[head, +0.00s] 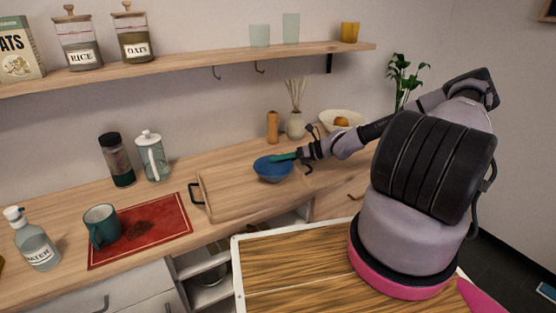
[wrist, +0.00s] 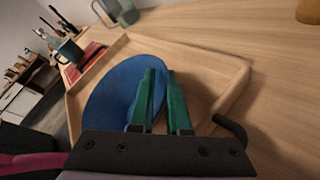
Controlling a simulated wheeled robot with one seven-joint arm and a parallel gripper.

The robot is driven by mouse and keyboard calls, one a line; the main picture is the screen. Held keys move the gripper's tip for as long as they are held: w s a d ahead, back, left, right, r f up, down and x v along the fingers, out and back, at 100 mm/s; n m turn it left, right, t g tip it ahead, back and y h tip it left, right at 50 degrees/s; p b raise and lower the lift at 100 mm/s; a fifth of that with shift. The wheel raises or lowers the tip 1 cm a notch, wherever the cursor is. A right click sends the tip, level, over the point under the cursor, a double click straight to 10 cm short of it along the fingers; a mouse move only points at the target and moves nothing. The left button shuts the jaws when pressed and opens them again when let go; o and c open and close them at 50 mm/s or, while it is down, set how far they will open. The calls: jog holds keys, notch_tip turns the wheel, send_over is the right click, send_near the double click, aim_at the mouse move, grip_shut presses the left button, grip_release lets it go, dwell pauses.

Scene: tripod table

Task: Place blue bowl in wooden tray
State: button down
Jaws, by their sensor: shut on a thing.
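The blue bowl (head: 273,171) is over the right part of the wooden tray (head: 226,192), inside its outline. I cannot tell whether its base touches the tray floor. My gripper (head: 283,158) comes in from the right and is shut on the bowl's rim. In the wrist view, the green fingers (wrist: 161,78) straddle the right rim of the bowl (wrist: 108,100). The tray's rim shows around it (wrist: 235,85) in that view. The bowl looks empty, though the fingers hide part of it.
A teal mug (head: 101,226) stands on a red mat (head: 165,222) left of the tray. The tray's left part is clear.

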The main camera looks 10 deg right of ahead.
jog(key=c, duration=0.9)
grip_release()
jog(key=shift+f, duration=0.1)
